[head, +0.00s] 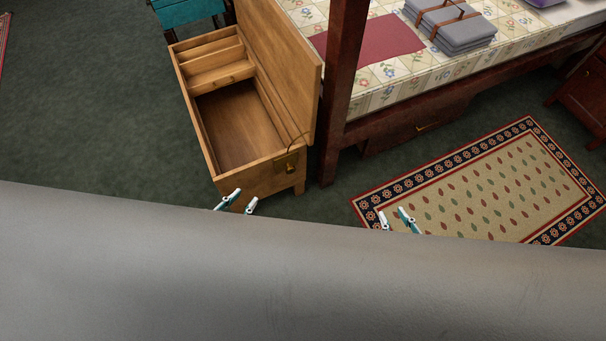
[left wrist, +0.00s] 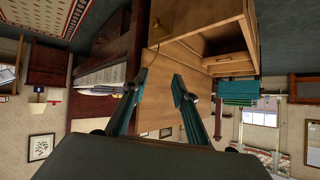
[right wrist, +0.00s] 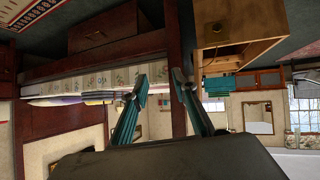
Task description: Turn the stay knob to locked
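A wooden chest (head: 204,149) stands in the head view with its lid (head: 283,62) raised. A small brass stay knob (head: 291,168) sits at its near right end, below a thin curved stay; its setting is too small to read. The knob also shows in the left wrist view (left wrist: 156,22) and the right wrist view (right wrist: 216,27). My left gripper (head: 238,201) is open and empty, just in front of the chest's near end and apart from the knob. My right gripper (head: 395,219) is open and empty, further right over the rug's near edge.
A bed with a dark wooden post (head: 341,90) stands close to the chest's right side. A patterned rug (head: 485,190) lies to the right. A teal stool (head: 188,12) is behind the chest. A broad grey surface hides the lower head view.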

